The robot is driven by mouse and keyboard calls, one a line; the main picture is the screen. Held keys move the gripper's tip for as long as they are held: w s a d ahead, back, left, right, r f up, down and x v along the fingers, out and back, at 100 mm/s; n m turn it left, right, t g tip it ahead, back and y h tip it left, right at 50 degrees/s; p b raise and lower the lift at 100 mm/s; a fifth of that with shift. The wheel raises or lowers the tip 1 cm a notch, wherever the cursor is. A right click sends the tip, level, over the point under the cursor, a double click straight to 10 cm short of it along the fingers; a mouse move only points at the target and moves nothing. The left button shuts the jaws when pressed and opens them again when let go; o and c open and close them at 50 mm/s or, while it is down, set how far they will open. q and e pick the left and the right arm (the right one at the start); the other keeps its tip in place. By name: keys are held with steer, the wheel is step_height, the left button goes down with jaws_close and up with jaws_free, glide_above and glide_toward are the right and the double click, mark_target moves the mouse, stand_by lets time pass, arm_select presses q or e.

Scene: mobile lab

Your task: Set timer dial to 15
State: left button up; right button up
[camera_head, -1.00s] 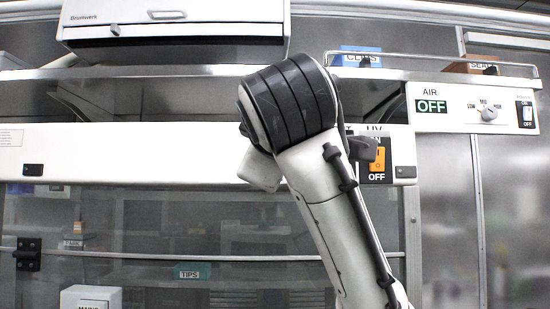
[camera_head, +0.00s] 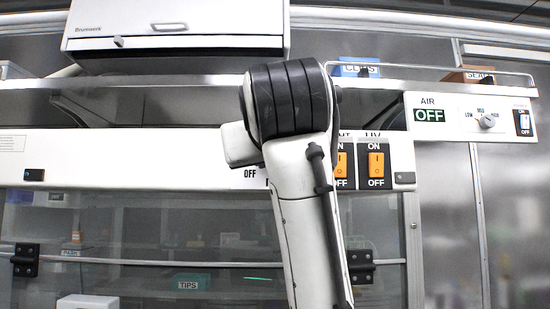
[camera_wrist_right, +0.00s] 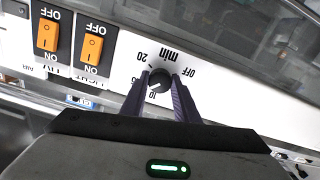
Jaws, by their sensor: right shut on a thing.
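In the right wrist view, the timer dial (camera_wrist_right: 160,80) is a round dark knob on the white panel. The panel appears upside down there, with "min", "20", "10" and "OFF" printed around the knob; another number is partly covered by a finger. My right gripper (camera_wrist_right: 161,79) is shut on the dial, one dark finger on each side. The dial's pointer cannot be made out. In the head view, my arm hides the dial and the gripper. My left gripper is in neither view.
Two orange rocker switches (camera_head: 345,164) (camera_head: 376,164) sit on the panel just right of my arm, and close to the dial in the wrist view (camera_wrist_right: 92,49). An AIR display (camera_head: 430,115) reads OFF. Below the panel is a glass sash (camera_head: 150,225).

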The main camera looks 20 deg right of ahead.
steer(key=shift+f+m, duration=0.15)
steer(key=shift+m, duration=1.45)
steer(key=o, duration=1.1)
steer(key=shift+c, duration=0.2)
arm_select(q)
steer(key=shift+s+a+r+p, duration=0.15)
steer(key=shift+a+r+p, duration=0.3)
steer(key=shift+p, duration=0.6)
arm_select(e)
step_height(320, 180, up, 10)
